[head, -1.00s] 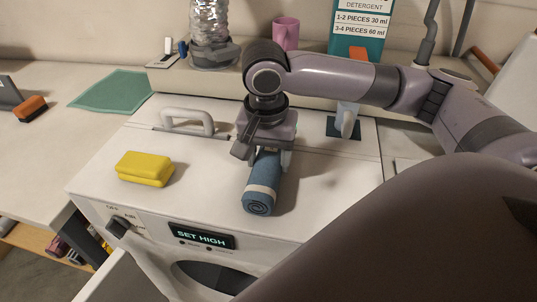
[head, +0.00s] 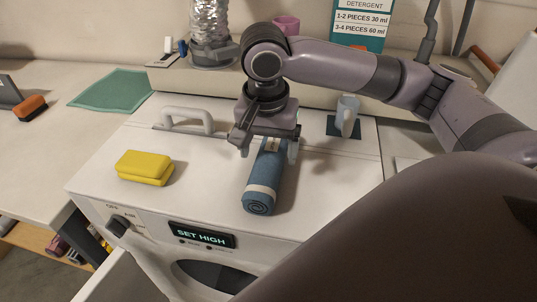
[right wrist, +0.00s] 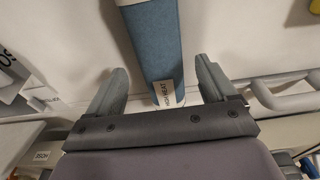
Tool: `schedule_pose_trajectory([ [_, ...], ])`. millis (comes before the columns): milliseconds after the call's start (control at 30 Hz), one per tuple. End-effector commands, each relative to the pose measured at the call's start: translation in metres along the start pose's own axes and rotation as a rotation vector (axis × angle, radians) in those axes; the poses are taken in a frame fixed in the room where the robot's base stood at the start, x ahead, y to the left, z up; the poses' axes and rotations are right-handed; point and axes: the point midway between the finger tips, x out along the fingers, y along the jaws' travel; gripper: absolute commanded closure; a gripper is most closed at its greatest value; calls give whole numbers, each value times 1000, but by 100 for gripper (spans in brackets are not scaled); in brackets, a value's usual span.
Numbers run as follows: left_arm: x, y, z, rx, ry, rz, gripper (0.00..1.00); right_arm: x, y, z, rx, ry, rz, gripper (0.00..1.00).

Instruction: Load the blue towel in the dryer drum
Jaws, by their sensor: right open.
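The blue towel (head: 264,182) is rolled up and lies on the white dryer top (head: 210,170), with a pale band near its front end. My right gripper (head: 268,150) is open at the towel's back end. Its two fingers (right wrist: 160,88) stand on either side of the towel, with a gap on each side. The dryer's round front opening (head: 215,276) shows below the "SET HIGH" display, partly hidden by my arm. My left gripper is not in view.
A yellow sponge (head: 145,168) lies left of the towel. A grey handle (head: 188,120) stands up behind it. A green cloth (head: 110,90) lies on the left counter.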

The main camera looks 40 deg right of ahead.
Motion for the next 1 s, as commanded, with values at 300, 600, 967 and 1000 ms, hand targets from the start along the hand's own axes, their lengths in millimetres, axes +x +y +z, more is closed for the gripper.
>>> schedule_pose_trajectory([
  [300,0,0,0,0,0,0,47,-67,-1,-1,0,4,-4,15],
  [600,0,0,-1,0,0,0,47,-92,0,0,1,2,-1,15],
  [967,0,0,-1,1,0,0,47,-98,0,0,1,0,0,15],
  [1000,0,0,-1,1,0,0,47,-98,0,0,1,0,0,15],
])
